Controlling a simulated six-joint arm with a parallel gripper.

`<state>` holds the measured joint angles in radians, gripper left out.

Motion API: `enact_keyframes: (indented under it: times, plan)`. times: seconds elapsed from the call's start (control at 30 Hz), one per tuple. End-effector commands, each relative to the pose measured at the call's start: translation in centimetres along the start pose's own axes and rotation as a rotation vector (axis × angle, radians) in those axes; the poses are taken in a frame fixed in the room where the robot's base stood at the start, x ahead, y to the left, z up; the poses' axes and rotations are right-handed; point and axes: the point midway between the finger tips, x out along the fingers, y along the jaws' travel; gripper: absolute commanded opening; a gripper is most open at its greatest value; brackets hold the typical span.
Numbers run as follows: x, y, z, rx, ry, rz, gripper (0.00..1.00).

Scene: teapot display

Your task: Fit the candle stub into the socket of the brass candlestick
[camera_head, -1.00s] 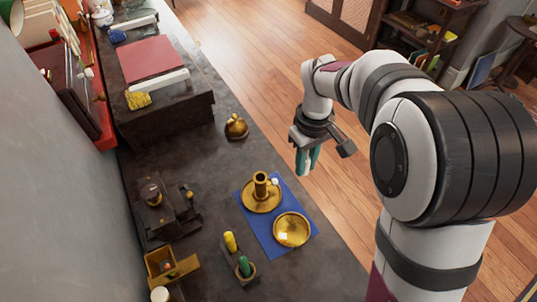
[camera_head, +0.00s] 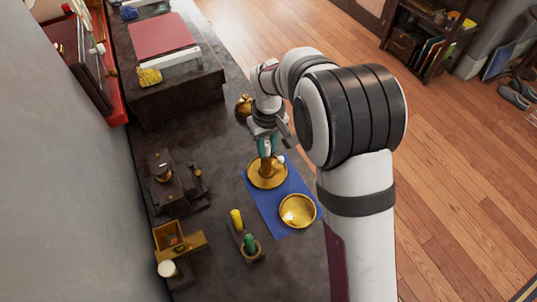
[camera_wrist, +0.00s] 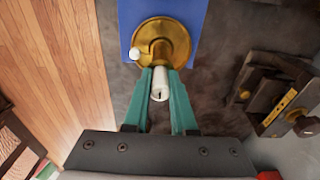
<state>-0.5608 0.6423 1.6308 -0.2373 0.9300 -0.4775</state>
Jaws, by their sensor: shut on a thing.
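The brass candlestick (camera_head: 278,179) stands on the blue cloth, its round base and central socket column showing. It also shows in the wrist view (camera_wrist: 178,35), just beyond my fingertips. My gripper (camera_head: 267,154) has teal fingers and is over the candlestick. It is shut on the white candle stub (camera_wrist: 159,86), which lies between the fingers with its wick end toward the wrist camera. The stub's far end is close to the socket, and I cannot tell whether it touches or enters it. In the head view my fingers mostly hide the stub.
A brass dish (camera_head: 298,211) sits on the blue cloth (camera_head: 262,211) in front of the candlestick. A yellow candle (camera_head: 236,219) and a green item (camera_head: 249,241) stand to the left. A round brass piece (camera_head: 243,106) is behind my gripper. A dark wooden device (camera_head: 172,186) stands at left.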

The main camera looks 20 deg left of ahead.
Motion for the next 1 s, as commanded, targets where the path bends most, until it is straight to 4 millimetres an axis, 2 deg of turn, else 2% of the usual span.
enact_keyframes:
  times: [0.03,0.37,0.4,0.53,0.57,0.67,1.0]
  plan:
    - [4.2,-0.3,1.9,-0.011,-0.077,-0.012,0.00]
    - [5.0,-0.3,2.0,-0.009,-0.077,-0.012,0.00]
    - [5.0,-0.3,2.0,-0.009,-0.077,-0.012,0.30]
    - [5.0,-0.3,2.0,-0.009,-0.077,-0.012,0.53]
    - [4.9,-0.3,2.0,-0.010,-0.076,-0.012,0.54]
    - [3.8,-0.2,1.8,-0.011,-0.074,-0.011,0.54]
    - [-5.7,-0.1,1.1,-0.012,-0.073,-0.010,0.54]
